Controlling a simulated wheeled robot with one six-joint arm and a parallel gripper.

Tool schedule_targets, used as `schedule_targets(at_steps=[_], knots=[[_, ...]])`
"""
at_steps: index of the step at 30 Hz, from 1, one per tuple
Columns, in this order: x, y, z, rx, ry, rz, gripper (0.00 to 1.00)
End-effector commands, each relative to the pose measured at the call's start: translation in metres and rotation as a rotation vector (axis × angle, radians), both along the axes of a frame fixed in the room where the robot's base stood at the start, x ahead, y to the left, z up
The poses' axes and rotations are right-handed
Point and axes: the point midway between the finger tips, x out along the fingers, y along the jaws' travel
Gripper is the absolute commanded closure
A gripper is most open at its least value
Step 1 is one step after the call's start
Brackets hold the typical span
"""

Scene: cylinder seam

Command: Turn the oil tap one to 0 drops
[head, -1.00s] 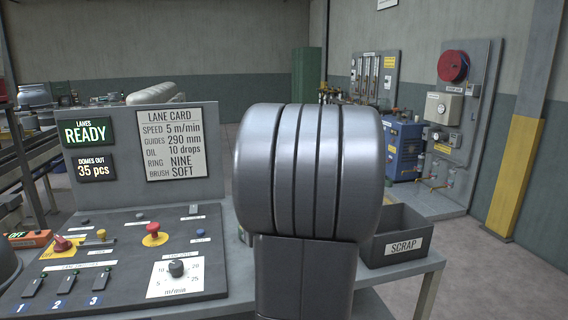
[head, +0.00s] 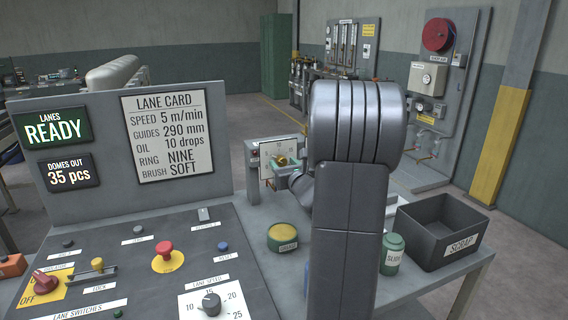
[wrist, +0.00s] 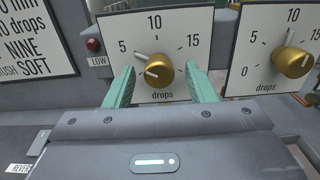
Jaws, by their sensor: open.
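A brass tap knob (wrist: 158,72) sits on a white dial plate (wrist: 172,22) marked 5, 10 and 15 drops; its pointer leans up-left, near 5. The low-left part of this scale is hidden by a finger. My gripper (wrist: 158,84) is open, with its green fingers on either side of this knob; I cannot tell whether they touch it. A second brass knob (wrist: 292,62) on a like plate is at the right, its pointer near 10. No tap number is readable. In the head view, my gripper (head: 287,170) is at a dial plate (head: 272,149) beyond the desk.
The lane card (head: 166,135) reads oil 10 drops. A red lamp (wrist: 93,45) is left of the dial. The control panel (head: 130,265), a yellow-topped tin (head: 283,236), a green jar (head: 392,250) and the scrap bin (head: 441,230) stand around my arm.

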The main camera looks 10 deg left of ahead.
Motion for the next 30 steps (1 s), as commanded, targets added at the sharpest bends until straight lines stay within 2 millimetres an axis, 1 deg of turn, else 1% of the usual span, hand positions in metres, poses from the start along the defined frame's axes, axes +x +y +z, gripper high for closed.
schedule_targets(at_steps=[3, 10, 11, 15, 17, 18, 25, 30], knots=[[0.0036, 0.0029, 0.0002, -0.001, -0.001, 0.001, 0.50], [0.0039, 0.0030, -0.0001, 0.000, 0.000, 0.000, 0.50], [0.0039, 0.0030, -0.0001, 0.000, 0.000, 0.000, 0.52], [0.0038, 0.0028, -0.0001, 0.000, 0.000, 0.000, 0.79], [0.0038, 0.0028, -0.0001, 0.000, 0.000, 0.000, 0.91], [0.0038, 0.0028, 0.0000, 0.000, 0.000, 0.000, 0.94], [0.0037, 0.0027, -0.0013, -0.014, -0.011, 0.000, 0.94], [0.0038, 0.0028, -0.0041, -0.065, -0.046, 0.001, 0.94]])
